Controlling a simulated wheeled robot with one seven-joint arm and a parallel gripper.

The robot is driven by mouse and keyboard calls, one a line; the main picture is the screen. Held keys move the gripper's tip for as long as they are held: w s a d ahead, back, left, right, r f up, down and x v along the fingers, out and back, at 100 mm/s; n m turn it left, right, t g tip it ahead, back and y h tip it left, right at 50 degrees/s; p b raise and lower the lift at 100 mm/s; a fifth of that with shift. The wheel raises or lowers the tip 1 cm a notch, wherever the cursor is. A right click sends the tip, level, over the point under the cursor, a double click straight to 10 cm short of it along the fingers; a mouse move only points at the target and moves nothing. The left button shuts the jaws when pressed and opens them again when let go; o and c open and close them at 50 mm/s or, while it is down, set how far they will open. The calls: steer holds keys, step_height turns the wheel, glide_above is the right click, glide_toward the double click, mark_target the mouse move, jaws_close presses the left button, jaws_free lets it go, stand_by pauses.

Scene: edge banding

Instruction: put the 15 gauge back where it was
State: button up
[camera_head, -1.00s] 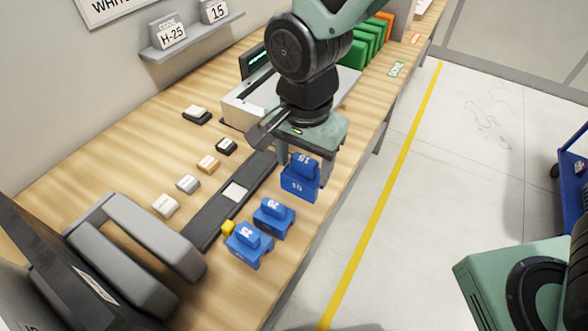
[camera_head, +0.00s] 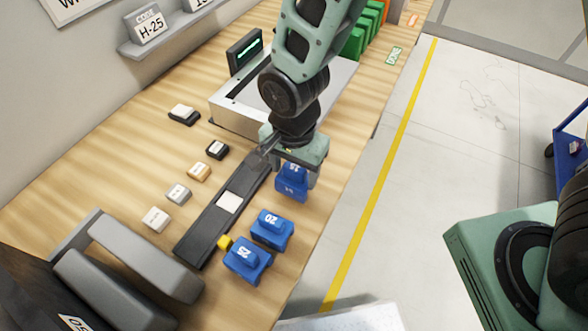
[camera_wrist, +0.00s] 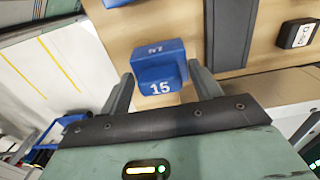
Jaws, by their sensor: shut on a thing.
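The blue 15 gauge (camera_head: 291,185) is in my gripper (camera_head: 290,172), at the far end of the row of blue gauges near the table's right edge. In the wrist view the gauge (camera_wrist: 161,72) sits between the two fingers of my gripper (camera_wrist: 164,88), its "15" label facing the camera. I cannot tell whether its base touches the table. The blue 20 gauge (camera_head: 272,230) and the blue 25 gauge (camera_head: 248,260) stand nearer on the wood, apart from it.
Several small blocks lie further left. A metal-framed machine (camera_head: 232,110) stands behind my gripper. Bare wooden table (camera_head: 120,160) lies left.

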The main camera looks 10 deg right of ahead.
steer(key=shift+f, duration=0.8)
steer(key=shift+f, duration=0.1)
steer(key=o, duration=1.2)
steer(key=shift+c, duration=0.2)
